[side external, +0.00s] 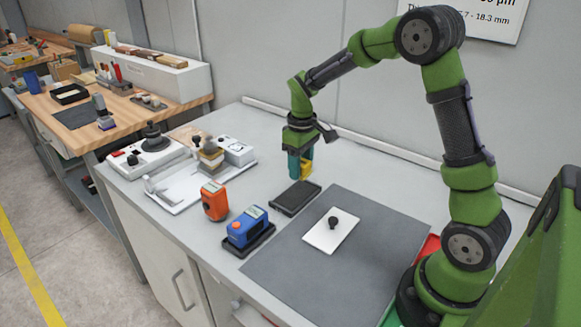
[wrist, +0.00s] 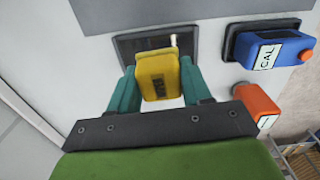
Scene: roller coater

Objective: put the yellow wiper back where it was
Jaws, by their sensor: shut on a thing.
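My gripper (side external: 300,168) is shut on the yellow wiper (side external: 306,166).
A blue device (side external: 246,228) sits in a dark holder left of the mat, with an orange device (side external: 214,201) behind it. A white plate with a black knob (side external: 331,233) lies on the grey mat (side external: 390,232). White equipment (side external: 150,158) stands at the back left.

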